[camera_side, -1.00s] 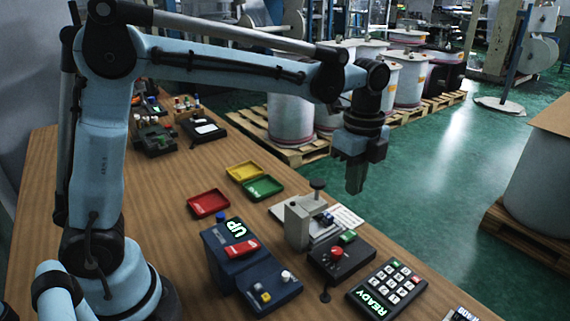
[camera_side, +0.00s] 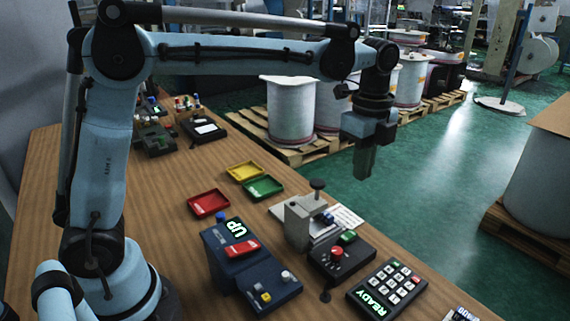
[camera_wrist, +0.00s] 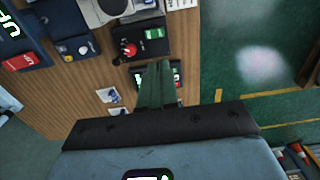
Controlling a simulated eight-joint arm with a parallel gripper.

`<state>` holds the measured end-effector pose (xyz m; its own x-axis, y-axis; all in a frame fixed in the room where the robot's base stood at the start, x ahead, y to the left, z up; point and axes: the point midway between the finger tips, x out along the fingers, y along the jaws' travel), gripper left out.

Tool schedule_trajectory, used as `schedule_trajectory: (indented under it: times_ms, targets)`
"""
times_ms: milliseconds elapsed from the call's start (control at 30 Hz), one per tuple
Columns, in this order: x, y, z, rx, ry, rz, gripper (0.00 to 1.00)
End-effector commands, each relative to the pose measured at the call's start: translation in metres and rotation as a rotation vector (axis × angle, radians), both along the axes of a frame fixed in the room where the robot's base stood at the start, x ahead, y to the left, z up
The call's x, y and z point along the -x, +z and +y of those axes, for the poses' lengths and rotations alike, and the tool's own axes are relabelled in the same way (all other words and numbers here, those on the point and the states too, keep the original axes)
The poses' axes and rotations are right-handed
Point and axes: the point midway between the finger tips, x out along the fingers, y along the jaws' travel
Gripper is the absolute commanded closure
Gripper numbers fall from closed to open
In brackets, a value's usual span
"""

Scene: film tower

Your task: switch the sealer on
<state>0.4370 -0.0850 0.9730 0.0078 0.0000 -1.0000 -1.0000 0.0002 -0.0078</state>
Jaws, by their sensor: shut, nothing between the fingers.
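No label that I can read names the sealer, so I cannot tell for certain which device it is. A blue machine (camera_side: 235,262) with a lit "UP" display and a red part stands at the table's middle; it also shows at the left of the wrist view (camera_wrist: 62,18). A black box (camera_side: 341,262) with a red knob and a green button stands to its right, also in the wrist view (camera_wrist: 140,42). My gripper (camera_side: 364,170) is shut and empty, high beyond the table's right edge in the side view. In the wrist view its fingers (camera_wrist: 157,88) partly cover a keypad.
A keypad (camera_side: 387,290) reading "READY" lies right of the black box. A grey press-like device (camera_side: 299,224) with a black knob stands behind the box. Red (camera_side: 208,203), yellow (camera_side: 245,171) and green (camera_side: 263,187) trays lie farther back. Bare wood lies left of the blue machine.

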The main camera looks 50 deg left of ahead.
Motion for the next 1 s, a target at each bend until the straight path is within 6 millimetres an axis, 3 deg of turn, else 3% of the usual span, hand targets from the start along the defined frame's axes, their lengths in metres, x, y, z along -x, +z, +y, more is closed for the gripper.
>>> schedule_trajectory:
  times_ms: [367,1000]
  targets:
    - [0.000,-0.013,0.000,0.000,0.000,0.000,1.00]
    - [-0.001,-0.119,0.000,0.001,0.000,0.000,1.00]
